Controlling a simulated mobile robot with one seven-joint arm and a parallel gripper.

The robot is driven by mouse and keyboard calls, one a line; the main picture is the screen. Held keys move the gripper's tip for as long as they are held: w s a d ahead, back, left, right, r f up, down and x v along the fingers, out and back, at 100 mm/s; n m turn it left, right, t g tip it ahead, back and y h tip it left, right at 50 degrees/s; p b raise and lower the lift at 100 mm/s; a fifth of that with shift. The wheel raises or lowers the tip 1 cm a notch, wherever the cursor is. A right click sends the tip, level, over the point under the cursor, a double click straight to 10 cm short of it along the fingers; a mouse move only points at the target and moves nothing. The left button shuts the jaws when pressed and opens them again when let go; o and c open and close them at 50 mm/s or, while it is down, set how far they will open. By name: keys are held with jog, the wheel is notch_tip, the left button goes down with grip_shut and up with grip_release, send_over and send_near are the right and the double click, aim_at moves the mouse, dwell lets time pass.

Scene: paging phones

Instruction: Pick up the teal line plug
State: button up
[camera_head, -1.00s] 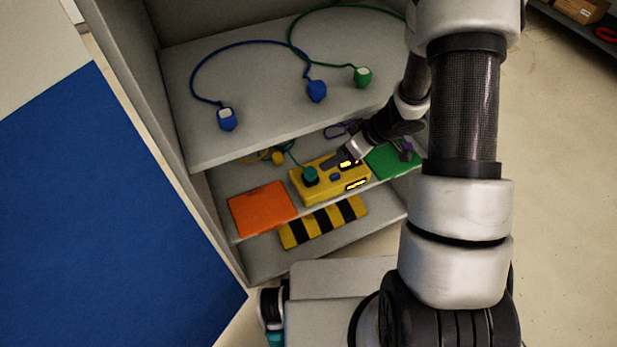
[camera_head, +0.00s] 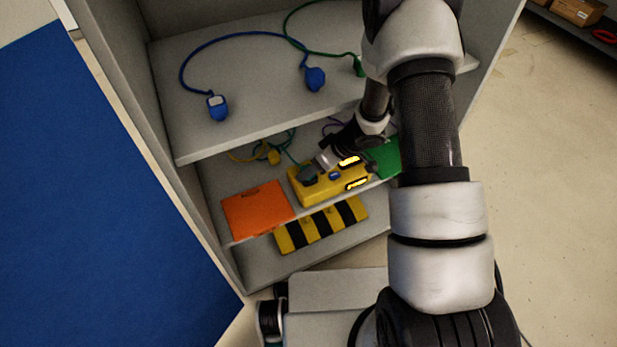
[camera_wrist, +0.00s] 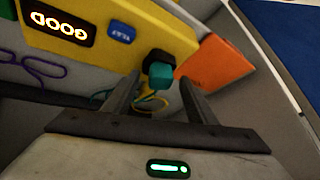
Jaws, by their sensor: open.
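The teal line plug (camera_wrist: 160,76) sits at the yellow box (camera_wrist: 120,27), by a dark socket, in the wrist view. Its teal cord hangs behind it. In the head view the plug is mostly hidden by my gripper (camera_head: 309,172), which is over the left part of the yellow box (camera_head: 325,188). In the wrist view my gripper (camera_wrist: 160,88) is open, with one finger on each side of the teal plug. Whether a finger touches the plug I cannot tell.
An orange panel (camera_head: 257,209) lies left of the box and a green panel (camera_head: 384,158) right of it. A yellow plug (camera_head: 273,157) is behind. The upper shelf (camera_head: 250,105) holds blue plugs (camera_head: 217,107) (camera_head: 315,79) above my wrist.

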jog(key=shift+r, duration=0.1)
jog(key=c, duration=1.3)
